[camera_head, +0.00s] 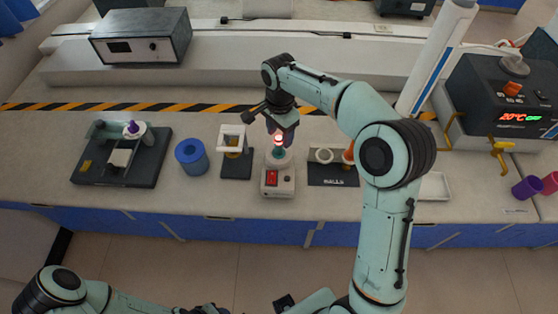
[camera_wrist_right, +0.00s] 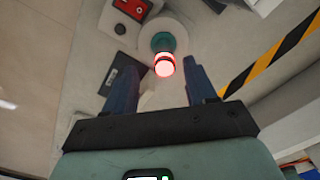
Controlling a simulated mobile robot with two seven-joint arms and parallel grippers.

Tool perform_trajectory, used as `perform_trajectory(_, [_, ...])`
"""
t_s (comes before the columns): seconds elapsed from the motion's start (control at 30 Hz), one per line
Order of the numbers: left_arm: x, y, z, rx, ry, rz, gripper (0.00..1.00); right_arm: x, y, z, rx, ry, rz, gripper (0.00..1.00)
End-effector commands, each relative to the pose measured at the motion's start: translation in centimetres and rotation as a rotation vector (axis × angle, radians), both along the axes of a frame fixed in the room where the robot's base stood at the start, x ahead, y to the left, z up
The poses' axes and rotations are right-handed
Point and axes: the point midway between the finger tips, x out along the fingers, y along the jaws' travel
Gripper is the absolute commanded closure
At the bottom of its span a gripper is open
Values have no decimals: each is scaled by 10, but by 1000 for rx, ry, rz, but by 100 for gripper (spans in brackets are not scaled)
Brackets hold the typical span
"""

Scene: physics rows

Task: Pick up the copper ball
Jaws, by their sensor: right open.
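A small copper-orange piece (camera_head: 348,153), which looks like the copper ball, shows on the right of a dark holder marked BALLS (camera_head: 328,182). My right arm partly covers it, so its shape is unclear. A red-glowing ball-like tip (camera_head: 279,138) stands on a teal piece above a white heater (camera_head: 270,188) with a red switch. My right gripper (camera_head: 281,128) is over this heater, pointing down. In the right wrist view its jaws (camera_wrist_right: 158,78) are open and the glowing tip (camera_wrist_right: 165,66) shows between the fingers. Contact with it is not visible.
Left of the heater stand a white frame on a dark base (camera_head: 236,165), a blue ring (camera_head: 191,157) and a dark apparatus (camera_head: 122,155). A white tray (camera_head: 434,187), a bath reading 20°C (camera_head: 508,100) and a purple cup (camera_head: 526,188) are at right. My left arm (camera_head: 62,284) is low at left.

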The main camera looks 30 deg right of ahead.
Motion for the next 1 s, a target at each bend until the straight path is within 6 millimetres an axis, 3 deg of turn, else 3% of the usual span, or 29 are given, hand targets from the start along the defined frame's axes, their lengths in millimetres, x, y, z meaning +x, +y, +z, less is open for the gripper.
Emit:
perform_trajectory(0.17, [0, 0, 0, 0, 0, -1, 57, 1, 0, -13, 1, 2, 0, 44])
perform_trajectory(0.43, [-1, 0, -2, 0, 1, 0, 57, 5, 0, -51, 1, 0, 0, 44])
perform_trajectory(0.73, [-1, 0, -2, 0, 0, 0, 57, 5, 0, -55, 1, -2, 0, 44])
perform_trajectory(0.9, [-1, 0, -2, 0, 1, 0, 57, 5, 0, -55, 1, -2, 0, 99])
perform_trajectory(1.0, [-1, 0, -2, 0, 0, 0, 57, 5, 0, -55, 1, -3, 0, 100])
